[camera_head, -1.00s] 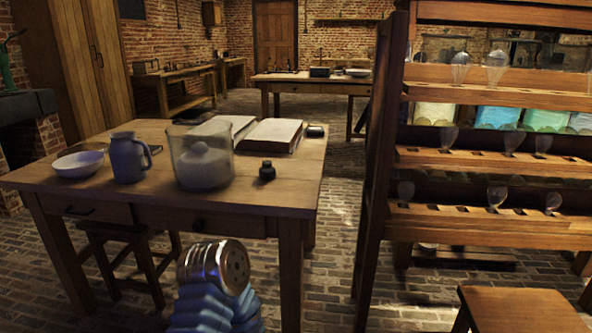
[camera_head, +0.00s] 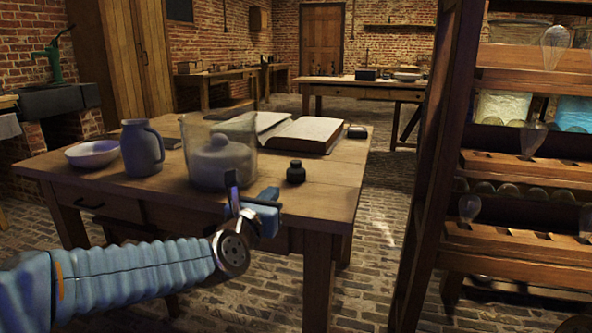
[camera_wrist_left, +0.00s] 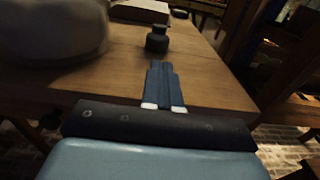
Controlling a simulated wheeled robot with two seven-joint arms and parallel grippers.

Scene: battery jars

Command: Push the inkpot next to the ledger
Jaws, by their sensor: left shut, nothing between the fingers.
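The inkpot (camera_head: 296,172) is a small black bottle standing upright near the right front part of the wooden table. The ledger (camera_head: 308,134) lies open behind it, with a gap of bare table between them. My left gripper (camera_head: 235,185) is shut and empty at the table's front edge, left of and nearer than the inkpot. In the left wrist view the shut fingers (camera_wrist_left: 161,70) point at the inkpot (camera_wrist_left: 157,39), apart from it, with the ledger (camera_wrist_left: 140,10) beyond. My right gripper is not in view.
A large glass jar (camera_head: 190,150) with a pale lidded pot inside stands left of the inkpot. A blue-grey jug (camera_head: 142,148) and a white bowl (camera_head: 92,154) stand further left. A small dark object (camera_head: 357,132) lies right of the ledger. A wooden rack (camera_head: 500,165) stands at right.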

